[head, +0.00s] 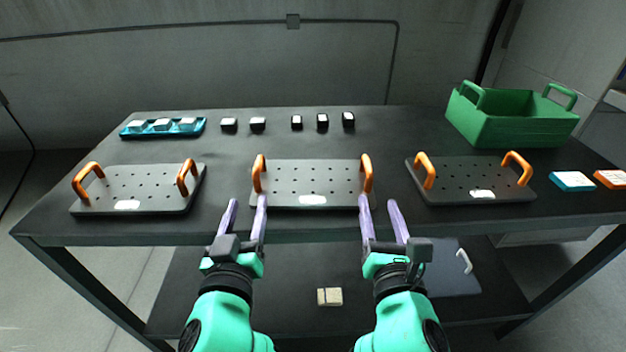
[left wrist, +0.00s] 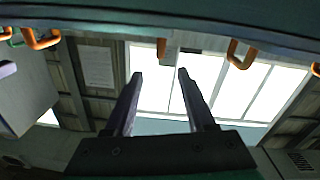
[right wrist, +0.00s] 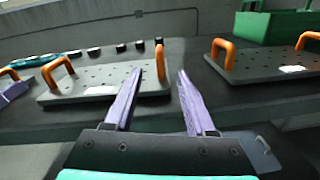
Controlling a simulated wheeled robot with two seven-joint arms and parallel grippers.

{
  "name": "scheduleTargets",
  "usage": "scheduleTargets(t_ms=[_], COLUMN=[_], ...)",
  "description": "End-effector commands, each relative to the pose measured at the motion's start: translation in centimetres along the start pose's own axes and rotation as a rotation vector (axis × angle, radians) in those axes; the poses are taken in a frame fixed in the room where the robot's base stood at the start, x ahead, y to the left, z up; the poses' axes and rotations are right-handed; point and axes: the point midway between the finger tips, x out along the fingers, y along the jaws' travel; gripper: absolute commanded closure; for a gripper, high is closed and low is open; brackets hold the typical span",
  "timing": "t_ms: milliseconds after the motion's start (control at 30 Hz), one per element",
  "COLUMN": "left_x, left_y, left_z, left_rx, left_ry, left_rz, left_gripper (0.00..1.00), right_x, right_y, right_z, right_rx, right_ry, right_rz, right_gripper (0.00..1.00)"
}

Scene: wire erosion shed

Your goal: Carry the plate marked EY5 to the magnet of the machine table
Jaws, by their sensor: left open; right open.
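Three dark perforated plates with two orange handles each lie on the table: a left plate (head: 137,187), a middle plate (head: 312,180) and a right plate (head: 472,179). Each has a white label on its front edge, too small to read, so I cannot tell which is EY5. My left gripper (head: 247,202) is open and empty, just in front of the middle plate's left handle (head: 259,174). My right gripper (head: 379,203) is open and empty, just in front of its right handle (head: 367,173). Neither visibly holds a handle. I cannot identify a machine table or magnet.
A green crate (head: 520,133) stands at the back right of the table (head: 250,231). A blue tray (head: 127,134) and several small dark blocks line the back. Blue (head: 572,186) and orange (head: 610,184) blocks lie far right. A lower shelf holds a beige block (head: 329,297).

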Motion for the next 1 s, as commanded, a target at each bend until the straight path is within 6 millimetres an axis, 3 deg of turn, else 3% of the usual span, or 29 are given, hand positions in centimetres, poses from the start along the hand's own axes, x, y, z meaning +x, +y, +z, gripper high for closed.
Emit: scheduleTargets(t_ms=[533,700,933,967,1000], left_x=[10.5,11.8,11.8,11.8,11.8], left_y=[0.0,0.0,0.0,0.0,0.0], left_z=[-0.1,0.0,0.0,0.0,0.0], left_rx=[0.002,0.000,-0.001,0.000,0.000], left_ry=[0.001,0.000,-0.001,-0.001,-0.001], left_rz=[0.000,-0.001,-0.001,-0.001,-0.001], left_gripper=[0.45,0.45,0.45,0.48,0.64], right_x=[10.5,11.8,11.8,11.8,11.8], right_y=[0.0,0.0,0.0,0.0,0.0], right_z=[0.0,0.0,0.0,0.0,0.0], right_rx=[0.000,0.001,0.001,0.001,0.001], right_ry=[0.000,0.001,0.001,0.001,0.001], right_rz=[-0.001,0.000,0.000,0.000,0.000], right_gripper=[0.44,0.44,0.44,0.48,0.64])
